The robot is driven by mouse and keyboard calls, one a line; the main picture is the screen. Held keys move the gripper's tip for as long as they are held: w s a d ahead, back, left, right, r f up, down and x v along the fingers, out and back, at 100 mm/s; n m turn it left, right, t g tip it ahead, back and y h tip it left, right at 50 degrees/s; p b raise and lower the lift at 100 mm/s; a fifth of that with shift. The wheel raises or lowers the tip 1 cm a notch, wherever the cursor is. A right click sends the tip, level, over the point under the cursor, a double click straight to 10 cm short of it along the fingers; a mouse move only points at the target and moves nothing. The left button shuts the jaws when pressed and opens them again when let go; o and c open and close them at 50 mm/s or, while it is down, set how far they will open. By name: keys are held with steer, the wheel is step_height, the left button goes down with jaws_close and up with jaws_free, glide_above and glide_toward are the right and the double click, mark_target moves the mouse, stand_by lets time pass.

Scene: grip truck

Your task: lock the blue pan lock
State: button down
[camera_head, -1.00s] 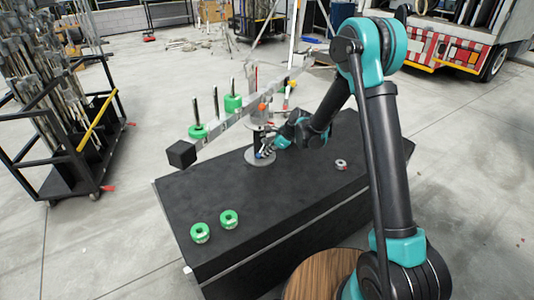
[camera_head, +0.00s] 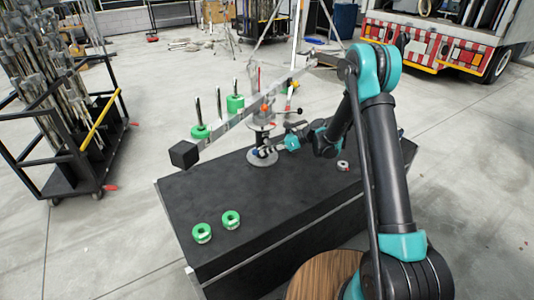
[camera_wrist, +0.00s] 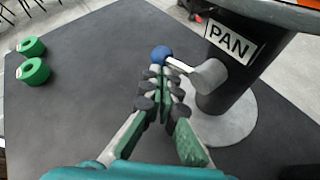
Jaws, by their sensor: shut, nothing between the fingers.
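The blue pan lock is a small lever with a round blue knob (camera_wrist: 161,54) on a metal rod that joins a grey hub on the dark post. The post carries a white PAN label (camera_wrist: 231,42) in the wrist view. My gripper (camera_wrist: 163,76) is shut and empty, its fingertips just below the blue knob in the picture, at or very near it; I cannot tell whether they touch.
A long beam with pegs and green weights (camera_head: 201,131) lies across the stand's top. Two green rings (camera_head: 231,219) sit on the black tabletop (camera_head: 285,200) at the front left. A small metal ring (camera_head: 343,165) lies right of the stand. The table's middle is clear.

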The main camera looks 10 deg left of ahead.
steer(key=shift+s+a+r, duration=0.1)
steer(key=shift+r, duration=0.4)
stand_by(0.3)
steer(key=shift+y, duration=0.3)
